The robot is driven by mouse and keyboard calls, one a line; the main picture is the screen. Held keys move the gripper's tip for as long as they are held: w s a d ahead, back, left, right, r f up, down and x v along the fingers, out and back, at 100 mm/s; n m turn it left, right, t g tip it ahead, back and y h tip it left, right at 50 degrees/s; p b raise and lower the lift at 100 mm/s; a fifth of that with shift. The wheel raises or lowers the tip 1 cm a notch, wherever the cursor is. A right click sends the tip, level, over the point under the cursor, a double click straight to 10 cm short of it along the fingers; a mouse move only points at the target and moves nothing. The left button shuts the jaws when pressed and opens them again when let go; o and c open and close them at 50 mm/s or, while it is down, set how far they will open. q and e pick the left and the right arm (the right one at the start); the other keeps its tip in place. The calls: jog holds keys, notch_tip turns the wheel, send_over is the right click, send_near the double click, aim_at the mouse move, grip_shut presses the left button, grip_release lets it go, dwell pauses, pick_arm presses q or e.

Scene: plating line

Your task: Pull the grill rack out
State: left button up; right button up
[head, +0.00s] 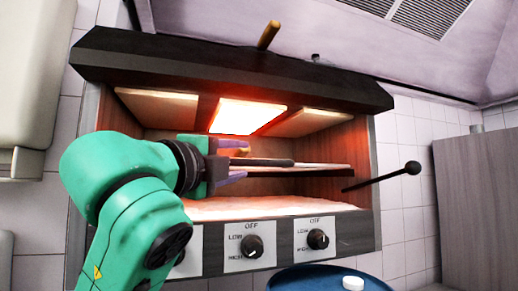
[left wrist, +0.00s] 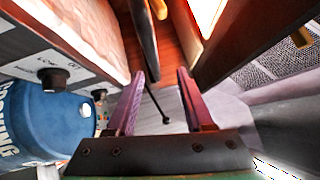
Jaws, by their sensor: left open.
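The grill rack (head: 325,168) is a thin shelf inside the open-fronted grill, below the glowing heater. A dark bar (head: 265,162) runs along its front and also shows in the left wrist view (left wrist: 144,40). My left gripper (head: 238,161) is open at the left part of the rack front, its purple fingers above and below the bar's left end in the head view. In the left wrist view the gripper (left wrist: 161,72) shows the bar beyond or between the fingertips, nearer the left finger; contact cannot be told. My right gripper is out of view.
The grill's dark hood (head: 225,70) overhangs the opening. A black ball-ended lever (head: 411,168) sticks out at the right. Control knobs (head: 318,239) line the front below. A blue drum (left wrist: 45,115) stands close in front, and a grey cabinet (head: 475,200) stands at the right.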

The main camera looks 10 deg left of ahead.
pick_arm(q)
jog(key=p+x, duration=0.2)
jog(key=x, duration=0.4)
jog(key=shift+w, duration=0.2)
jog(key=x, duration=0.1)
jog(key=p+x, duration=0.1)
jog(key=x, duration=0.1)
jog(key=shift+w+f, duration=0.35)
jog(key=shift+s, duration=0.1)
jog(key=shift+c, duration=0.4)
jog(key=shift+a, duration=0.1)
grip_shut()
jog(key=shift+r, duration=0.1)
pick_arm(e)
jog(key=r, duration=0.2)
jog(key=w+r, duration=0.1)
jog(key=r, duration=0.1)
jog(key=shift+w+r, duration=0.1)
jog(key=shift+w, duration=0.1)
